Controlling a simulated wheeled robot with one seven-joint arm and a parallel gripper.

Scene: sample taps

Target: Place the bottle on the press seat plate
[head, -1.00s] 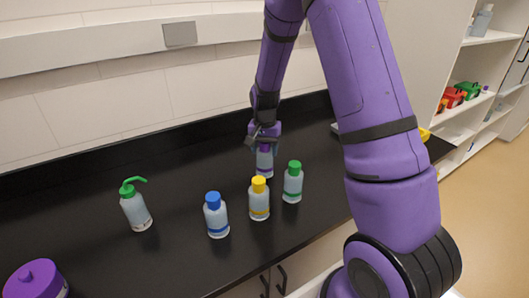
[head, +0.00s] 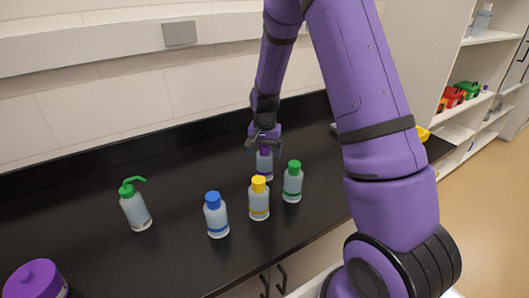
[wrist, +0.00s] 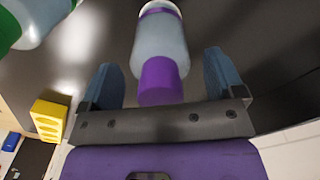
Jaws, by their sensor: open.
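A clear bottle with a purple cap and band (head: 265,166) stands upright on the black counter, behind the yellow- and green-capped bottles. My gripper (head: 264,146) points down at its top, with its fingers spread. In the wrist view the bottle (wrist: 160,42) lies between the two blue-grey fingers, its purple cap close to the palm. Gaps show on both sides, so my gripper (wrist: 160,68) is open around it and not clamped. The press seat plate is not clearly visible; a pale object (head: 334,128) is mostly hidden behind my arm.
Yellow-capped (head: 259,199), green-capped (head: 292,182) and blue-capped (head: 216,215) bottles stand in front. A green-topped wash bottle (head: 135,206) and a purple jar (head: 36,281) are at left. The counter (head: 185,178) is clear left of my gripper. Shelves (head: 480,75) stand right.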

